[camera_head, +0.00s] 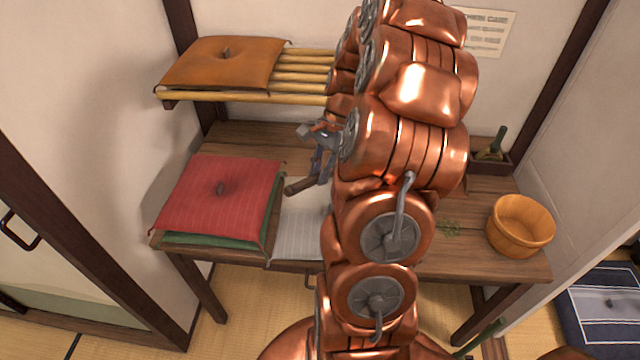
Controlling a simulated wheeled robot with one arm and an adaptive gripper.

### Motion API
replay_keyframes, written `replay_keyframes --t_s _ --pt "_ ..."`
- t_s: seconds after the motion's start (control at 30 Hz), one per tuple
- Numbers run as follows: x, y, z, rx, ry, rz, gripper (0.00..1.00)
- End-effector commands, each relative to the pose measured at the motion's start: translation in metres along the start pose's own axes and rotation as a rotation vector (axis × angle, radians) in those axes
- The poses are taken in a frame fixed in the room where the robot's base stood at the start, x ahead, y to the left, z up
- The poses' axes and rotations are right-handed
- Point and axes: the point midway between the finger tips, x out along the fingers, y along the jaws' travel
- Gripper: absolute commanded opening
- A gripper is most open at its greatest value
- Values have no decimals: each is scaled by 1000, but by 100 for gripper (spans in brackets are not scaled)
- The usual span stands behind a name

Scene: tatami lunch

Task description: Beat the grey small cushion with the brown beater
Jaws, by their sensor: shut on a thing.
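A pale grey striped cushion (297,232) lies flat on the wooden table, to the right of a red cushion. My arm hides its right part. My gripper (319,176) is above the back of the grey cushion and points down. It is shut on a short brown piece (300,187), which looks like part of the brown beater. This piece sticks out to the left of the fingers. The rest of the beater is hidden behind my arm, and I cannot tell whether it touches the cushion.
A red cushion (218,195) lies on a green one (215,240) at the table's left. An orange cushion (222,63) rests on a bamboo shelf (300,75) above. A wooden bucket (520,226) stands at the right, with a dark tray (492,165) behind it.

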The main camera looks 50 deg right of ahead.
Motion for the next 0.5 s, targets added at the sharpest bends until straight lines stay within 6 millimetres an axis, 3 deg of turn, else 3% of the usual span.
replay_keyframes --t_s 0.27,0.5 --pt "7 0 -2 1 -3 3 0" --pt "76 1 -31 1 -5 5 0"
